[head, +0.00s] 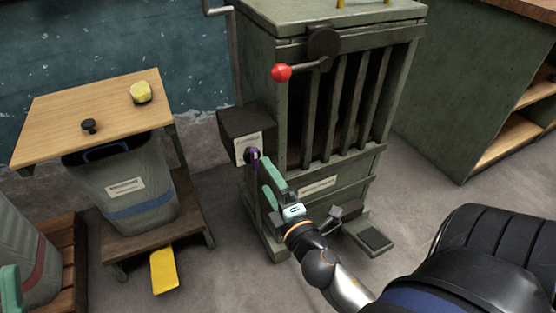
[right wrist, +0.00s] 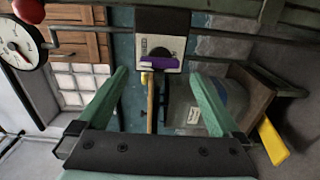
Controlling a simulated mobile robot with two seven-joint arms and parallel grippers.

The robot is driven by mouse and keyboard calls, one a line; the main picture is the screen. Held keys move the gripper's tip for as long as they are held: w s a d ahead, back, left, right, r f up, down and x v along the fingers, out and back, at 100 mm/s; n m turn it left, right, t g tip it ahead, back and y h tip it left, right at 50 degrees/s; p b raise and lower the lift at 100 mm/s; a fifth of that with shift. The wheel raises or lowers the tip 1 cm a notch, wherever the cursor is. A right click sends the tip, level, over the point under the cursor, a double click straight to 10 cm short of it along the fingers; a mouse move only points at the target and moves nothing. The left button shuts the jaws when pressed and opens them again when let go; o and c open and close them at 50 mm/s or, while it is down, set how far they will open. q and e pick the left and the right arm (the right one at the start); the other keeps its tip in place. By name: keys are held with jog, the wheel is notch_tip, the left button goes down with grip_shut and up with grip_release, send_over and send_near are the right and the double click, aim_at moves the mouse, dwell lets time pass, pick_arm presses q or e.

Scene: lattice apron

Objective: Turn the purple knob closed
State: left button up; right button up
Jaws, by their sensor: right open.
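The purple knob (head: 252,157) sits on a pale plate (head: 240,148) on the dark box at the left side of the green slatted machine. In the right wrist view the knob (right wrist: 160,63) shows as a purple bar lying roughly level across a dark round dial. My right gripper (head: 266,177) is open just in front of the knob. In the wrist view its two green fingers (right wrist: 159,76) stand apart on either side of the knob's line, with nothing held. A green finger of my left gripper (head: 10,288) shows at the lower left edge; its opening cannot be told.
A lever with a red ball (head: 281,72) juts from the machine above the knob. A wooden-topped cart (head: 60,120) with a grey bin (head: 125,190) and a yellow pedal (head: 164,270) stands left. A foot pedal (head: 372,238) lies at the machine's base.

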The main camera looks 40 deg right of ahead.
pick_arm(q)
jog(key=f, duration=0.1)
jog(key=b, duration=0.1)
jog(key=f, duration=0.1)
jog(key=shift+d+f+m+b, duration=0.25)
jog(key=shift+f+m+b, duration=0.05)
jog(key=shift+f+b, duration=0.1)
pick_arm(e)
jog(key=v, duration=0.4)
jog(key=shift+s, duration=0.3)
pick_arm(q)
jog(key=shift+r, duration=0.1)
